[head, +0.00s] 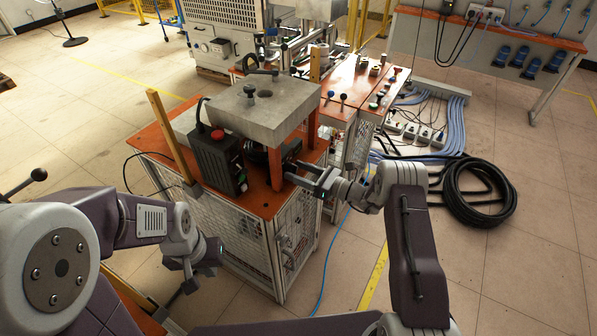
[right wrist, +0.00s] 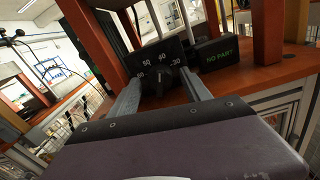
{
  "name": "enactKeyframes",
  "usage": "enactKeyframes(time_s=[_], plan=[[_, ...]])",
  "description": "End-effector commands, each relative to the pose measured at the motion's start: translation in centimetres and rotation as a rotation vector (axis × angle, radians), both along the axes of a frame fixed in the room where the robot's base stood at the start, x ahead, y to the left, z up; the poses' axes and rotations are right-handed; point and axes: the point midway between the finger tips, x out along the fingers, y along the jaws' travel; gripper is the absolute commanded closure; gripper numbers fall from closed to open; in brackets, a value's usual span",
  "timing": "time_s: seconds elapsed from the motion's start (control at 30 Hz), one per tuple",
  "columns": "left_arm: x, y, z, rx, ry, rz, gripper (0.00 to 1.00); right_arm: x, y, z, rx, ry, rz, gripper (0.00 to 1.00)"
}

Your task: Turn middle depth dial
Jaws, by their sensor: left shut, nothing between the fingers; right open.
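A black dial panel with white numbers (right wrist: 157,62) is in the middle of the right wrist view, with a black knob (right wrist: 161,82) on its lower part. I cannot tell from its markings whether this is the middle depth dial. My right gripper (head: 294,172) is open at the front of the induction heater's orange-topped bench; in the right wrist view its two fingers (right wrist: 160,84) stand either side of the knob. Contact with the knob cannot be made out. My left gripper (head: 186,274) is shut and empty, hanging low in front of the bench, left of the heater.
A black box reading "NO PART" (right wrist: 222,59) sits right of the dial. An orange post (right wrist: 268,30) rises close by. A dark control box with a red button (head: 217,155) stands left of my right gripper. A coiled black hose (head: 478,192) lies on the floor at right.

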Motion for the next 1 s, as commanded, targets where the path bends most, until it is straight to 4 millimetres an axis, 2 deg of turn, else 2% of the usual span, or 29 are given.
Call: enactKeyframes(time_s=[0.03, 0.23, 0.57, 1.0], plan=[[0.0, 0.0, 0.0, 0.000, 0.000, 0.000, 1.00, 0.0, 0.0, 0.0, 0.000, 0.000, 0.000, 0.44], [0.0, 0.0, 0.0, 0.000, 0.000, 0.000, 1.00, 0.0, 0.0, 0.0, 0.000, 0.000, 0.000, 1.00], [0.0, 0.0, -0.5, 0.000, 0.000, 0.000, 1.00, -0.1, 0.0, -0.2, -0.030, -0.039, 0.000, 1.00], [0.0, 0.0, -3.1, 0.000, 0.000, 0.000, 1.00, -0.1, 0.0, -0.4, -0.211, -0.287, 0.000, 1.00]])
